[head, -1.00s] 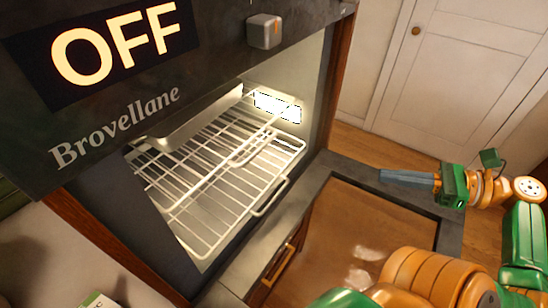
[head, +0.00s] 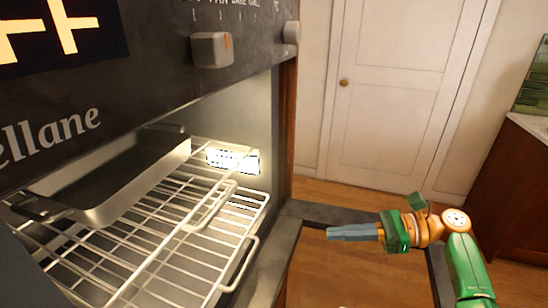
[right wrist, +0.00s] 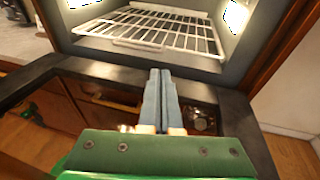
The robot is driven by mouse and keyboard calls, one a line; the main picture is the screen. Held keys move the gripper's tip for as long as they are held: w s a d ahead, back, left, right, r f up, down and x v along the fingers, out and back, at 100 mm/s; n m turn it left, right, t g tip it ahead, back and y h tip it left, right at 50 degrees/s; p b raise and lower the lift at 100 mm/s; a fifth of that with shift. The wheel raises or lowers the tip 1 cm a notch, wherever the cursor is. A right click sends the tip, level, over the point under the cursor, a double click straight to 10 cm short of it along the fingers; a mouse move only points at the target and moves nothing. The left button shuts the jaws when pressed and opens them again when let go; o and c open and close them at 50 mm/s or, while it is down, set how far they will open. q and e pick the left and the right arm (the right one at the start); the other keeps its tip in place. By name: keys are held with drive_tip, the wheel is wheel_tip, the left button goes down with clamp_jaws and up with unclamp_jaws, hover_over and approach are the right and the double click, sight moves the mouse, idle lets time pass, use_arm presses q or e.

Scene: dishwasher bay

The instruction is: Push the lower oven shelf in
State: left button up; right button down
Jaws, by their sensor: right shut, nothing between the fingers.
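The lower oven shelf (head: 205,262) is a white wire rack with a raised front loop, sticking forward inside the lit oven. A second wire rack (head: 150,207) lies above it, with a grey metal baking tray (head: 110,185) on it. In the right wrist view a wire rack (right wrist: 160,28) shows beyond the fingers; which one is hard to tell. My right gripper (head: 330,233) is shut and empty, to the right of the lower shelf's front and apart from it. In the right wrist view its closed fingertips (right wrist: 160,75) point towards the oven opening. My left gripper is out of view.
The oven's open door (head: 345,214) is lowered, its dark frame below my right gripper. The control panel with its knob (head: 212,50) overhangs the opening. A white door (head: 390,95) and wooden floor lie beyond; a cabinet (head: 510,190) stands at the right.

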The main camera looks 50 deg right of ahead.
drive_tip(key=x, duration=0.4)
drive_tip(key=p+x, duration=0.1)
drive_tip(key=x, duration=0.3)
drive_tip(key=f+p+x, duration=0.1)
drive_tip(key=x, duration=0.4)
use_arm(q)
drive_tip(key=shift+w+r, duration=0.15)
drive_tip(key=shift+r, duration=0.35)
use_arm(e)
drive_tip(key=shift+w+a+f, duration=0.3)
drive_tip(key=shift+w+a, duration=0.05)
drive_tip(key=shift+w, duration=0.15)
